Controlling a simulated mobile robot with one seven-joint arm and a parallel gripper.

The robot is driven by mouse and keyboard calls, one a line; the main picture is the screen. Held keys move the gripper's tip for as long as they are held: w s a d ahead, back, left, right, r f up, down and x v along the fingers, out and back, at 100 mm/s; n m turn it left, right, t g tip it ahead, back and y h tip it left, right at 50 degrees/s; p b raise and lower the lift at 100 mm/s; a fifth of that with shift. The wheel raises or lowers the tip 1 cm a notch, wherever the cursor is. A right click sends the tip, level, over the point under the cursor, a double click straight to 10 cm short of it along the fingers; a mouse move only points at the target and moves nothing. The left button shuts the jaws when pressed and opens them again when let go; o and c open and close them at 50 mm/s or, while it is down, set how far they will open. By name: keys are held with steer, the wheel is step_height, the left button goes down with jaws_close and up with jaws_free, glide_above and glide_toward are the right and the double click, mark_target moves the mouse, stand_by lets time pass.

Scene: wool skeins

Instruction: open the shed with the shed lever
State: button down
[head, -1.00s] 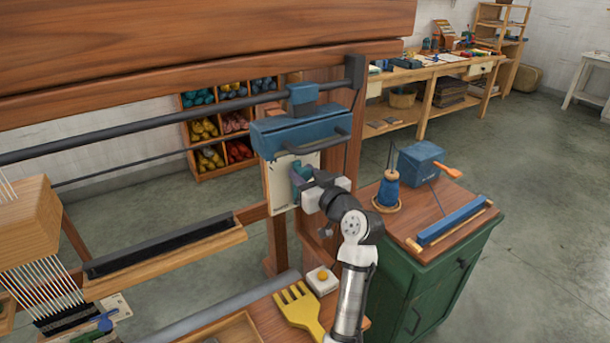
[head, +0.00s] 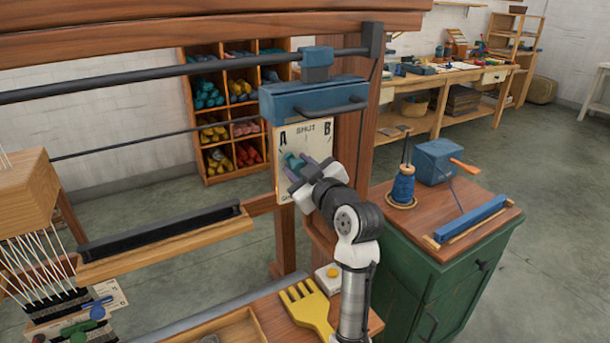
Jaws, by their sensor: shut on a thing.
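The shed lever (head: 291,159) shows as a small teal end in front of a cream plate (head: 307,134) marked A, SHUT and B. The plate hangs on the loom's right post, under a blue box with a dark handle (head: 318,98). My gripper (head: 297,166) is shut on the lever at the plate's lower half, left of its middle. My wrist and gripper hide the lever's pivot and the lower right of the plate. White warp threads (head: 38,265) run down from a wooden block at the left.
A yellow comb (head: 305,306) and a small white box with a yellow button (head: 327,277) lie near my arm. A green cabinet (head: 430,280) at the right carries a blue thread spool (head: 402,186), a blue winder (head: 438,160) and a blue bar.

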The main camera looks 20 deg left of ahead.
steer(key=shift+s+a+f+n+b, duration=0.15)
steer(key=shift+s+f+n+b, duration=0.05)
steer(key=shift+n+b, duration=0.1)
steer(key=c, duration=1)
jaws_free()
steer(key=b+v, duration=0.3)
steer(key=v, duration=1.1)
steer(key=shift+a, duration=0.1)
steer(key=shift+a+r, duration=0.1)
